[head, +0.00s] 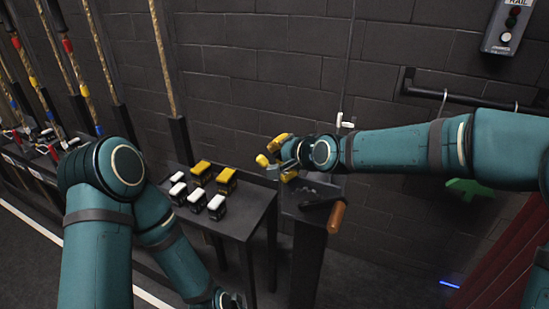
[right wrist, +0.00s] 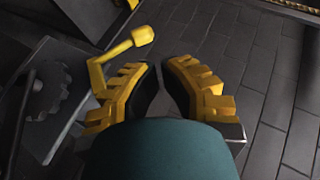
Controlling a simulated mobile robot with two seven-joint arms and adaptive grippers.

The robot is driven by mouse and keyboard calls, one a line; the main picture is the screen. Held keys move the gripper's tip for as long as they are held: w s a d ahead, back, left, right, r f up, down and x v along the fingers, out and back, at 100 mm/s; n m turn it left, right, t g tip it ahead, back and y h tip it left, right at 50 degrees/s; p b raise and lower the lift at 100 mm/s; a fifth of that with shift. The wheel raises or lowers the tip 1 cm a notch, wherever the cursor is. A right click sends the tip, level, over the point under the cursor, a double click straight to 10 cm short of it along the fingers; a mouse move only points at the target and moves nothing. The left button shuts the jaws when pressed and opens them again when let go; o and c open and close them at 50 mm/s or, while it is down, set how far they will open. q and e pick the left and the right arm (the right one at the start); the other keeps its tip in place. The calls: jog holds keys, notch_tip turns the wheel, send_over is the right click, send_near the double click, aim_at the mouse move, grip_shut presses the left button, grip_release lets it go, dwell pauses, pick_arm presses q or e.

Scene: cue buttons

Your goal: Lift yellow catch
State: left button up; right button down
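The yellow catch (right wrist: 118,52) is a bent rod with a rounded knob. In the right wrist view it stands up beside the upper-left finger, with its foot partly hidden behind that finger. In the head view its knob (head: 262,160) shows just left of my right gripper (head: 279,158), above the dark metal stand. My right gripper, also in the right wrist view (right wrist: 163,75), has its yellow fingers apart with a gap between the dark pads, and I see nothing between them. Whether a finger touches the catch I cannot tell.
A dark table (head: 258,212) left of the stand carries several white and yellow buttons (head: 201,168). A brown wooden handle (head: 337,217) sticks out of the stand. Ropes hang at the left. A wall box (head: 507,28) and a rail (head: 465,92) are at the upper right.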

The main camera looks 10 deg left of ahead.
pick_arm(q)
jog(key=shift+w+a+f, duration=0.1)
jog(key=shift+w+a, duration=0.05)
jog(key=shift+w, duration=0.15)
pick_arm(e)
jog(key=s+r, duration=0.1)
jog(key=s+d+r, duration=0.2)
jog(key=r, duration=0.1)
jog(key=shift+s+r, duration=0.1)
jog(key=shift+s, duration=0.05)
pick_arm(q)
jog(key=shift+s, duration=0.1)
pick_arm(e)
jog(key=shift+s, duration=0.1)
